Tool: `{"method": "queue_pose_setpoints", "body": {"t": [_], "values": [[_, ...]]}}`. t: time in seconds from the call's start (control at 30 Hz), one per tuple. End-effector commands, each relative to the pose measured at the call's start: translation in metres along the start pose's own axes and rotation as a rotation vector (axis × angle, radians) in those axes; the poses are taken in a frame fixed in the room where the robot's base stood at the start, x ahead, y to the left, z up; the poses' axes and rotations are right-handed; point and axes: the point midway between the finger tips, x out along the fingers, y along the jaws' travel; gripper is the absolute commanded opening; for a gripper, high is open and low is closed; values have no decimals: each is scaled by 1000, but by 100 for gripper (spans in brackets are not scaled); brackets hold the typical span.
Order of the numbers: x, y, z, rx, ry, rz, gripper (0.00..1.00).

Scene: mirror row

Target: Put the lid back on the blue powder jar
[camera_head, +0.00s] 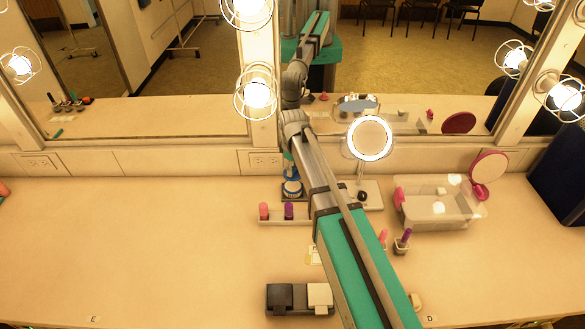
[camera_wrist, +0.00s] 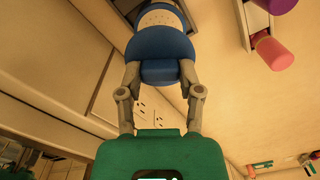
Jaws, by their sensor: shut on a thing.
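My gripper (camera_wrist: 160,70) is shut on the knob of the blue lid (camera_wrist: 160,45) in the wrist view. Beyond the lid is the blue powder jar, with its pale dotted top (camera_wrist: 160,17) partly showing. The lid overlaps the jar in this view, and I cannot tell whether they touch. In the head view the jar (camera_head: 292,188) stands upright on the counter near the back wall. My gripper (camera_head: 289,163) is just above it, partly hidden by my arm, with blue of the lid between them.
A shelf (camera_head: 270,222) with pink and purple sticks stands just in front of the jar. A lit round mirror (camera_head: 370,138) and a clear bin (camera_head: 435,208) are to the right.

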Motion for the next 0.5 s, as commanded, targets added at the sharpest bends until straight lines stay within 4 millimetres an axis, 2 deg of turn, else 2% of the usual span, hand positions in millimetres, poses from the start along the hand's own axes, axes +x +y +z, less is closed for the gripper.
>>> {"method": "queue_pose_setpoints", "body": {"t": [0.03,0.5], "values": [[7,0,0,0,0,0,13],[39,0,0,-1,0,0,13]]}}
